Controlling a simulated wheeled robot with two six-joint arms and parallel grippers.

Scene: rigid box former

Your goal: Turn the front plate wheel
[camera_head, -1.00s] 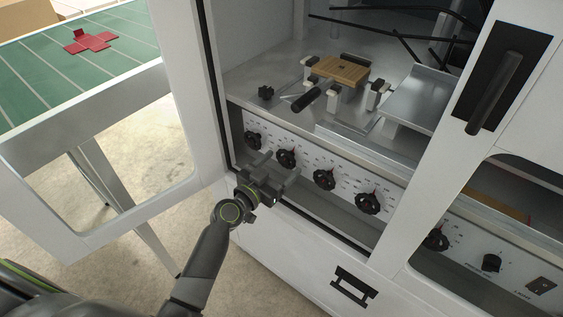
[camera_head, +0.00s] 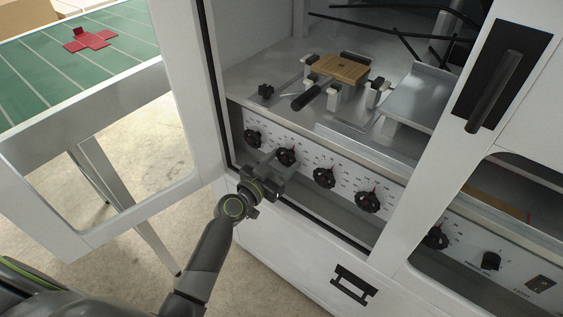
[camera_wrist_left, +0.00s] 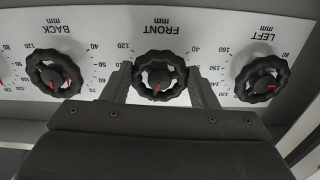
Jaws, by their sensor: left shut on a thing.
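The front plate wheel (camera_head: 286,156) is a black knobbed wheel with a red pointer on the white control panel, second from the left in the head view. In the left wrist view the panel is upside down and the wheel (camera_wrist_left: 159,77) sits under the label FRONT. My left gripper (camera_head: 279,161) has its fingers on either side of this wheel, partly hiding it. The wrist view shows the fingers (camera_wrist_left: 161,84) shut on its rim. My right gripper is out of view.
The LEFT wheel (camera_wrist_left: 263,82) and BACK wheel (camera_wrist_left: 55,75) flank it closely. Above the panel, a wooden block (camera_head: 341,69) stands among metal clamps, with a black handle (camera_head: 308,98) in front. An open white door (camera_head: 177,90) stands at the left.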

